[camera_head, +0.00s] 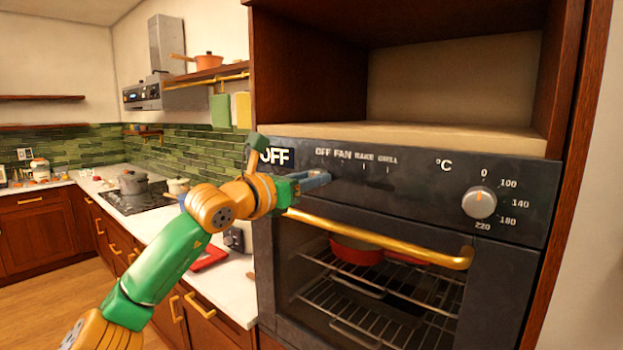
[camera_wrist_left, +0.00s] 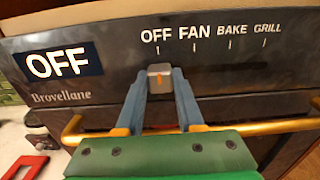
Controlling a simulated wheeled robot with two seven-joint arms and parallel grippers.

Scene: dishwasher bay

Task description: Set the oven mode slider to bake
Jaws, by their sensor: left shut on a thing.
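The oven mode slider (camera_wrist_left: 160,72) is a small grey knob with an orange mark, directly below the OFF tick in the left wrist view. The printed labels run OFF, FAN, BAKE (camera_wrist_left: 232,29) and GRILL from left to right. My left gripper (camera_wrist_left: 160,80) is shut on the slider, one blue finger on each side. In the head view my left gripper (camera_head: 322,178) is at the control panel (camera_head: 400,185), and the slider is hidden behind its fingers. My right gripper is not in view.
A gold oven handle (camera_head: 390,243) crosses below the panel, under my left gripper. A temperature knob (camera_head: 479,202) is at the panel's right. A red pan (camera_head: 355,252) sits inside the oven. An empty cupboard opening is above. The counter is at the left.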

